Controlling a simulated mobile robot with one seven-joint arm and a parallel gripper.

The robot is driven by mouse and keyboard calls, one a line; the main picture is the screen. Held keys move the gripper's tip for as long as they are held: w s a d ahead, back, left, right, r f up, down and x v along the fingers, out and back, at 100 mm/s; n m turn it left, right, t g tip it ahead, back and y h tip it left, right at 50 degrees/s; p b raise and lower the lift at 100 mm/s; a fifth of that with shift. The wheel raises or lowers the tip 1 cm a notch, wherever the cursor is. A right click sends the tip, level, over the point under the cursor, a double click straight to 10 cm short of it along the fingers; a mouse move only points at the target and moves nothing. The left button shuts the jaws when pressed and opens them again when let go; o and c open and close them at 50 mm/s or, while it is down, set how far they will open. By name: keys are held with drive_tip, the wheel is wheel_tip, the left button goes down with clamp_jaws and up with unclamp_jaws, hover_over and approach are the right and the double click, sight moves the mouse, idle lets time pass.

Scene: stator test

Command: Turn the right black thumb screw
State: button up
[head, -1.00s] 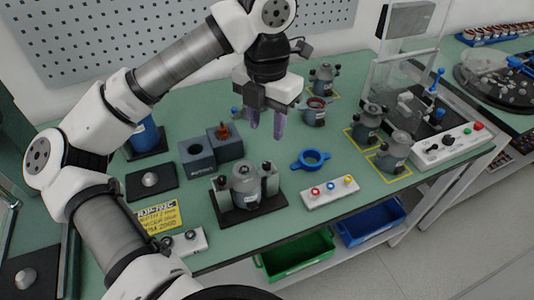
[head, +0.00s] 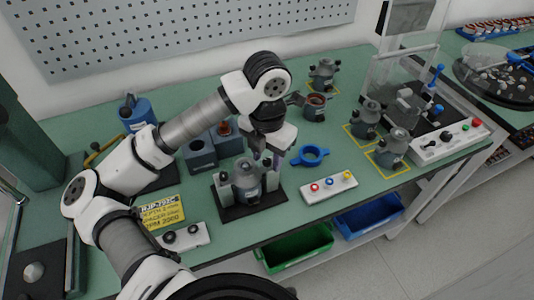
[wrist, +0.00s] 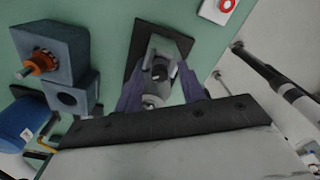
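The clamp fixture on a black base plate (head: 252,212) holds a grey motor housing (head: 246,186) upright, with pale blocks at its sides. My gripper (head: 267,160) hangs fingers-down over the fixture's right side. In the wrist view, my gripper's two purple-grey fingers (wrist: 160,88) are spread apart on either side of a dark round knob (wrist: 160,70). It looks like the right black thumb screw, but I cannot be sure. A gap seems to show between knob and fingers; contact cannot be told. In the head view, the fingers and wrist largely hide the right screw.
Blue-grey blocks (head: 202,153) stand just behind and left. A blue ring (head: 311,156) and a white button panel (head: 328,187) lie to the right. More motor housings (head: 392,148) stand in yellow squares farther right. Open green table lies between.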

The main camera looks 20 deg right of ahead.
clamp_jaws()
